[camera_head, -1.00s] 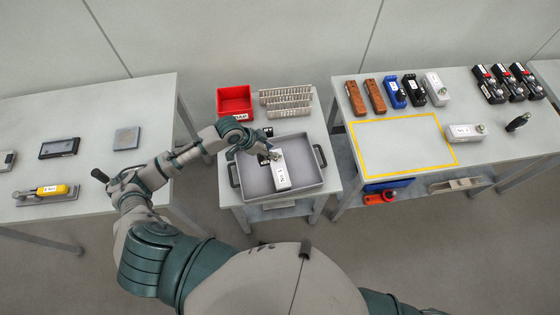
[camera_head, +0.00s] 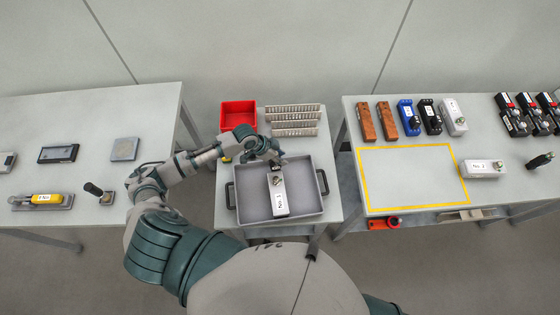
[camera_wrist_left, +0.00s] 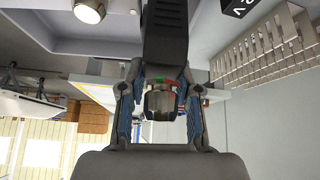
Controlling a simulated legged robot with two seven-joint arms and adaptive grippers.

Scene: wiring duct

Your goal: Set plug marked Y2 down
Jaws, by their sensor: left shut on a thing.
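My left gripper (camera_head: 275,159) is over the back part of the grey tray (camera_head: 307,211) on the middle table. In the left wrist view the gripper (camera_wrist_left: 161,104) is shut on a dark plug (camera_wrist_left: 165,40), gripped between its two fingers. In the head view a small black piece with white marks (camera_head: 277,168) shows just below the fingertips; its lettering is too small to read. A white block marked No. 1 (camera_head: 280,196) lies in the tray, close in front of the gripper. Whether the plug touches the tray floor is hidden. My right gripper is out of view.
Behind the tray are a red bin (camera_head: 238,114) and slotted grey duct pieces (camera_head: 293,118). The right table has a clear yellow-outlined area (camera_head: 410,147), with several devices behind it. The tray floor is free on both sides of the white block.

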